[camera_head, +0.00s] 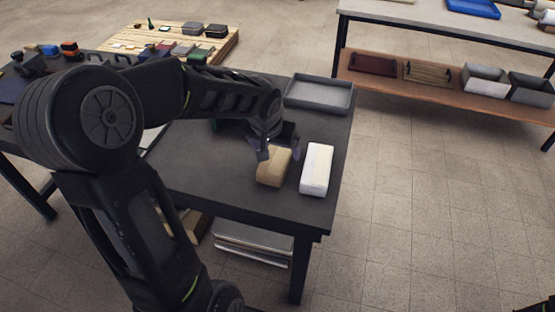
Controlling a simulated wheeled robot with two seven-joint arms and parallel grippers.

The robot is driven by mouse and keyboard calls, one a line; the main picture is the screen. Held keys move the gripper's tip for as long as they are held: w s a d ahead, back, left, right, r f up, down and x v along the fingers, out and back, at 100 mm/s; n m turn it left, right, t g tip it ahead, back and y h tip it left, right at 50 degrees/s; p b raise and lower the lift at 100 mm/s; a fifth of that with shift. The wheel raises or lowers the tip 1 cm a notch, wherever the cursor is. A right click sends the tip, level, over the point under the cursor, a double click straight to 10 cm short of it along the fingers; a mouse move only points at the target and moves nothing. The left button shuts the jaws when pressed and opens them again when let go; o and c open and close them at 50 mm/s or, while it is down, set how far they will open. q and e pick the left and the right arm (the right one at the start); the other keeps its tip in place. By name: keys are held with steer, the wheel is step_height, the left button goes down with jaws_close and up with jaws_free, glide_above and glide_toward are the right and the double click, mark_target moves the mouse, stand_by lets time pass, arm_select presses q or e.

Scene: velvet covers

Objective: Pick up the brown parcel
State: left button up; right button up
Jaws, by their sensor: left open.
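The brown parcel (273,168) lies on the dark table near its front right corner. A white parcel-like block (317,169) lies just to its right with a narrow gap between them. My left gripper (280,153) is open and sits at the far end of the brown parcel, low over the table. Its fingers appear close to the parcel's far end, one on each side; I cannot tell whether they touch it. The left wrist hides the table behind the parcel.
A grey tray (318,96) stands at the table's far right corner. The dark table (215,185) is bare left of the parcel. A shelf unit (440,82) with several bins stands at the back right. Tools and small boxes sit at the far left.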

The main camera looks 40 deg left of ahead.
mark_target(277, 155)
arm_select(q)
steer(key=x, duration=0.5)
steer(key=shift+s+f, duration=0.1)
steer(key=shift+s, duration=0.1)
steer(key=shift+c, duration=0.2)
steer(key=c, duration=1.8)
